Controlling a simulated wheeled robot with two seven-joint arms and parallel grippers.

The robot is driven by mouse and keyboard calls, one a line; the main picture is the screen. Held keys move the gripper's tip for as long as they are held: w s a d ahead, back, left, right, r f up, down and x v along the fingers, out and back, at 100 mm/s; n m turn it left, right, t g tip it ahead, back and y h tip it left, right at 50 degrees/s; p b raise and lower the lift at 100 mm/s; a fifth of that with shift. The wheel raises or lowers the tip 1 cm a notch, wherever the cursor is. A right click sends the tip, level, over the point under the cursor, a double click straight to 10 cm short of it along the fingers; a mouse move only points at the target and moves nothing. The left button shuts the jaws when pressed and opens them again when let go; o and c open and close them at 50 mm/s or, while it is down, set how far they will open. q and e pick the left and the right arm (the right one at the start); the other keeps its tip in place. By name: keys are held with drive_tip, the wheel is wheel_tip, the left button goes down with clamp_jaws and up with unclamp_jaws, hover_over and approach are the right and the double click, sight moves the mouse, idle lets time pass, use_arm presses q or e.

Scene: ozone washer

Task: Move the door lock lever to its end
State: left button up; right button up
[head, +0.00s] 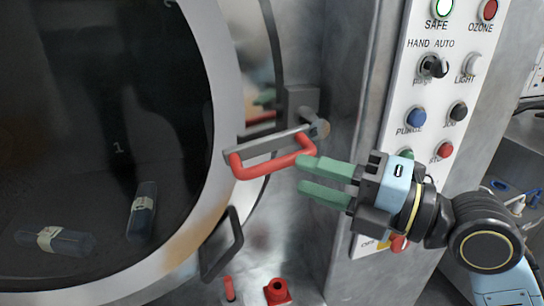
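The door lock lever (272,163) has a red U-shaped grip on a grey bar. It reaches from a pivot (318,127) on the washer's front, leftward over the rim of the round door (229,110), tilted slightly down to the left. My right gripper (300,175) comes in from the right with its two green fingers apart and nothing between them. The upper fingertip is right at the lever's right end, and the lower one is below it. I cannot tell whether the upper finger touches the grip. My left gripper is not in view.
A control panel (398,88) with knobs and buttons stands behind and above my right gripper. A dark handle (222,244) sits on the door's lower right rim. Red fittings (277,291) are at the bottom. Bottles (143,212) lie behind the door glass.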

sight(279, 169)
drive_tip(key=p+x, duration=0.1)
drive_tip(key=x, duration=0.5)
drive_tip(key=shift+w+a+p, duration=0.2)
drive_tip(key=shift+a+p, duration=0.15)
drive_tip(key=shift+p, duration=0.05)
clamp_jaws()
